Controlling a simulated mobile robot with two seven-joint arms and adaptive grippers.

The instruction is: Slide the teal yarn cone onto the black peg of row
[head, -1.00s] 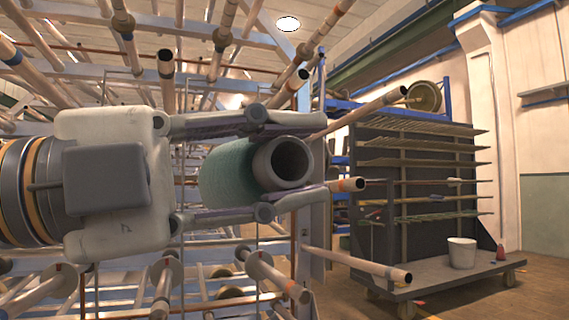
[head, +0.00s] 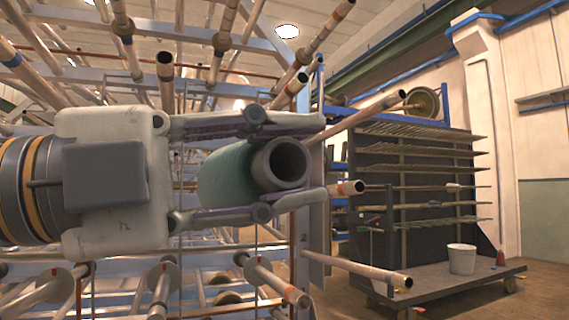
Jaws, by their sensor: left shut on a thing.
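My left gripper (head: 312,160) comes in from the left and is shut on the teal yarn cone (head: 227,178). The cone lies sideways between the fingers, with the open end of its grey tube (head: 281,164) facing my camera. Pegs of the rack surround it. A peg with a black and orange tip (head: 348,188) sticks out just right of the lower finger, and another dark-tipped peg (head: 398,97) is up to the right. The cone appears apart from any peg. I cannot tell which peg is the task's black one. My right gripper is not in view.
A blue-grey rack frame (head: 312,220) with many protruding pegs fills the left and centre. A lower peg (head: 375,270) reaches right. A dark wheeled cart (head: 430,180) stands at right, with a white bucket (head: 462,259) on its base.

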